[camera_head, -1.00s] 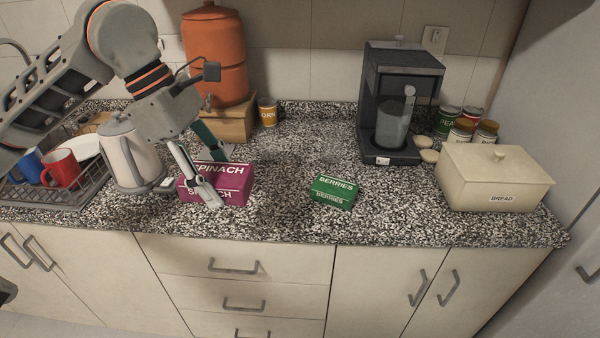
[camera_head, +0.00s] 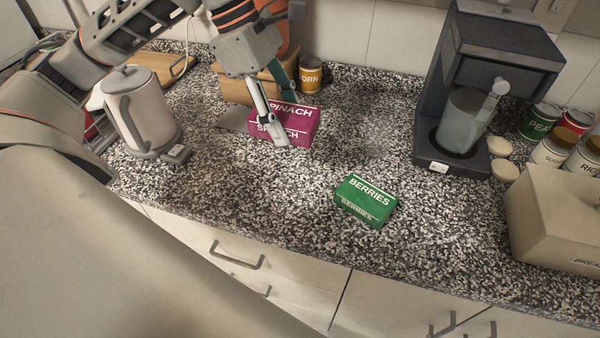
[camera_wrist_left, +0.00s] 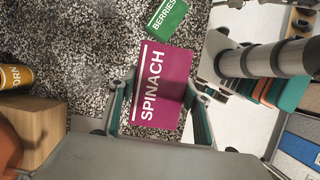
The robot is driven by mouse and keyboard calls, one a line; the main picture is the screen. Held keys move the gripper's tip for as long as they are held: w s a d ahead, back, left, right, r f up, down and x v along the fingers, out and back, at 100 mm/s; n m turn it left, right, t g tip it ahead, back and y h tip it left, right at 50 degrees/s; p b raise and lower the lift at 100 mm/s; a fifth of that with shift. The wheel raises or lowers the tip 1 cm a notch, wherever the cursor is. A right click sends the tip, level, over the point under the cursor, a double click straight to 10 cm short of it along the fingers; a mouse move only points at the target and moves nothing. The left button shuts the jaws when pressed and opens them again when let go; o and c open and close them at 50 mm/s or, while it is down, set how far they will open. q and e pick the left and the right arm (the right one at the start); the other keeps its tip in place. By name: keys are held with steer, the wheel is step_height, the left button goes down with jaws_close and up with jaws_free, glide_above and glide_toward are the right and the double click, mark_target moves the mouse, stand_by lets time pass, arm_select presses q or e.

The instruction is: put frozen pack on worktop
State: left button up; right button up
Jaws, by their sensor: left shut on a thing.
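The magenta spinach pack (camera_head: 299,118) is at the worktop (camera_head: 240,185), in front of the wooden stand. My left gripper (camera_head: 283,121) is shut on it, one finger on its near side and one behind. In the left wrist view the pack (camera_wrist_left: 161,86) lies between both fingers, its label facing the camera. I cannot tell whether its underside touches the worktop. A green berries pack (camera_head: 366,200) lies on the worktop to the right and nearer the front edge; its corner also shows in the wrist view (camera_wrist_left: 167,18). My right gripper is not in view.
A kettle (camera_head: 139,105) stands to the left. A corn can (camera_head: 311,75) and wooden stand (camera_head: 238,88) are behind the spinach. A coffee machine (camera_head: 500,60), several cans and a bread box (camera_head: 560,215) fill the right. Worktop around the berries is clear.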

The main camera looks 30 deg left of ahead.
mark_target(294, 188)
arm_select(q)
step_height(294, 188, down, 16)
steer(key=shift+f, duration=0.25)
stand_by(0.3)
steer(key=shift+f, duration=0.15)
steer(key=o, duration=1.4)
steer(key=shift+c, duration=0.2)
steer(key=v, duration=1.2)
steer(key=shift+b, duration=0.4)
